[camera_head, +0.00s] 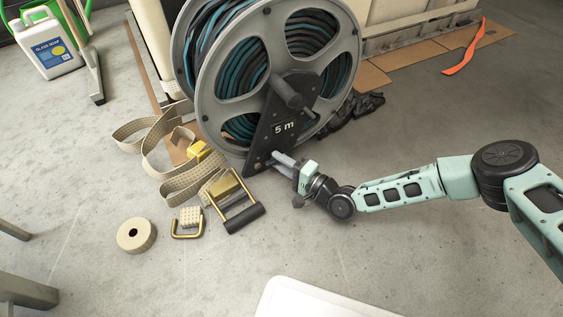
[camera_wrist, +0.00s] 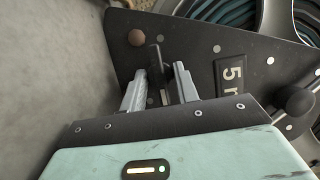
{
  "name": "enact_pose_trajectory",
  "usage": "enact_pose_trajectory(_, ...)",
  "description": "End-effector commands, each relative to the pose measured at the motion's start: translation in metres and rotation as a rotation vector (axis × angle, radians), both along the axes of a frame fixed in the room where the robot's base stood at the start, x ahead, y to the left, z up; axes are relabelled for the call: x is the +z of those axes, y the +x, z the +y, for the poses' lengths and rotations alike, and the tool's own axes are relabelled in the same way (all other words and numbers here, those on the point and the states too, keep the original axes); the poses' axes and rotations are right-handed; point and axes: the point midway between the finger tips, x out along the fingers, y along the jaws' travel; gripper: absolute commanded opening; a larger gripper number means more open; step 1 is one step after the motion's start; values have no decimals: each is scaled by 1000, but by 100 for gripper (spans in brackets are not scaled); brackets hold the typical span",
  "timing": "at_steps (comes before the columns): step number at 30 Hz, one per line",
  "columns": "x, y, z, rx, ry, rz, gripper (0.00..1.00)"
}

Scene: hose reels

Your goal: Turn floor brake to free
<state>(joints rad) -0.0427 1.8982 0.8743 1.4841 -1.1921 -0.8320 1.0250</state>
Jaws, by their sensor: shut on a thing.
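The hose reel (camera_head: 207,100) with dark and teal hose stands on the floor, with a black triangular side plate (camera_head: 266,122) marked "5 m". In the wrist view the plate (camera_wrist: 200,60) fills the upper right. A small dark brake lever (camera_wrist: 157,60) sticks out low on the plate. My gripper (camera_head: 279,161) reaches the plate's lower part from the right. In the wrist view my gripper (camera_wrist: 163,82) has its grey fingers on either side of the lever, shut on it. The lever's lower part is hidden between the fingers, and the gripper covers it in the head view.
A crank knob (camera_wrist: 296,101) juts from the plate on the right. A tan strap (camera_head: 181,184), a black-handled brass buckle (camera_head: 243,218) and a tape roll (camera_head: 136,235) lie left of my gripper. A white panel (camera_head: 315,301) is at the front. Floor on the right is mostly clear.

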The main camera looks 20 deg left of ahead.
Motion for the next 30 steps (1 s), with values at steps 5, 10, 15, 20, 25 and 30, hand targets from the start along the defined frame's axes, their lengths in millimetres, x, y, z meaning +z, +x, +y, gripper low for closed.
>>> enact_pose_trajectory(5, 2, 0, 0, 0, -21, -23, 8)
enact_pose_trajectory(10, 4, -1, 0, 2, -74, -84, 8)
enact_pose_trajectory(15, 7, -1, 0, 3, -160, -185, 8)
enact_pose_trajectory(20, 9, -1, 0, 3, -257, -299, 8)
enact_pose_trajectory(25, 9, -2, 1, 3, -362, -423, 8)
enact_pose_trajectory(30, 10, -3, 1, 4, -467, -546, 8)
